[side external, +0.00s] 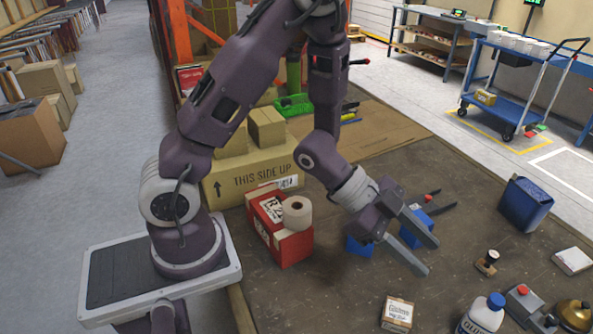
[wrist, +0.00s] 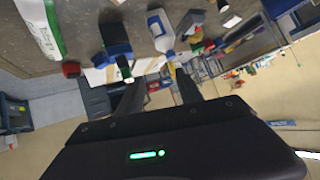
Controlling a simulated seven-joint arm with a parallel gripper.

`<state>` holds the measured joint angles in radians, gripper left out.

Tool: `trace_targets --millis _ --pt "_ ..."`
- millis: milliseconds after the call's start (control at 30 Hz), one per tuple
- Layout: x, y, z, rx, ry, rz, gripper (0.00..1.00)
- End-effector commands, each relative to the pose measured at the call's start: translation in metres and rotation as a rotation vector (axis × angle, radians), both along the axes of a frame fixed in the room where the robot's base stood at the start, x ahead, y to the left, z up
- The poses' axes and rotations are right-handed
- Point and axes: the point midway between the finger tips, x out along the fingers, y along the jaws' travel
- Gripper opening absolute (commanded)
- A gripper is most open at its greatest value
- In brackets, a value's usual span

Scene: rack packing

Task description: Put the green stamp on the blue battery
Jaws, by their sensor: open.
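My gripper (side external: 432,258) is open and empty, held above the dark work surface with its fingers pointing to the lower right. Its fingers also show in the wrist view (wrist: 158,80), with nothing between them. A blue block (side external: 416,222), possibly the battery, is partly hidden behind the gripper, with a small red part near it. Another blue piece (side external: 358,246) shows left of the gripper; I cannot tell whether both belong to one thing. A small stamp-like object (side external: 488,262) with a dark knob stands right of the gripper, apart from it. Its green colour cannot be made out.
A red box (side external: 280,238) with a tape roll (side external: 297,212) stands left of the gripper. A small carton (side external: 398,313), white bottle (side external: 484,314), grey box with a red knob (side external: 524,300) and brass object (side external: 575,313) line the front. A blue canister (side external: 525,203) stands at right.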

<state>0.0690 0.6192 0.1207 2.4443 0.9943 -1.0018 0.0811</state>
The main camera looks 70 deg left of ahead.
Motion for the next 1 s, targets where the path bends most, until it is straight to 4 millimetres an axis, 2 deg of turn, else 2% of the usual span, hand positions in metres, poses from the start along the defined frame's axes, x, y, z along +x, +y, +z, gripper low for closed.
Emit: trace_targets --millis 33,67,100,167,200,267,300,400,500,600,700,1000 --pt "0.017 0.023 0.022 0.089 -0.039 0.103 0.43" --pt "0.024 0.04 0.034 0.146 -0.043 0.183 0.43" --pt "0.029 0.065 0.053 0.208 -0.04 0.297 0.43" --pt "0.022 0.1 0.083 0.27 -0.012 0.476 0.43" --pt "0.008 0.121 0.102 0.29 0.022 0.595 0.43" --pt "-0.025 0.145 0.126 0.288 0.099 0.761 0.43" --pt "-0.052 0.154 0.138 0.268 0.161 0.851 0.43" --pt "-0.12 0.154 0.153 0.189 0.325 0.988 0.43" --pt "-0.171 0.14 0.156 0.125 0.451 1.028 0.43" --pt "-0.197 0.13 0.156 0.094 0.518 1.033 0.43" --pt "-0.203 0.128 0.155 0.089 0.536 1.033 0.43" --pt "-0.202 0.128 0.155 0.092 0.535 1.033 0.43"
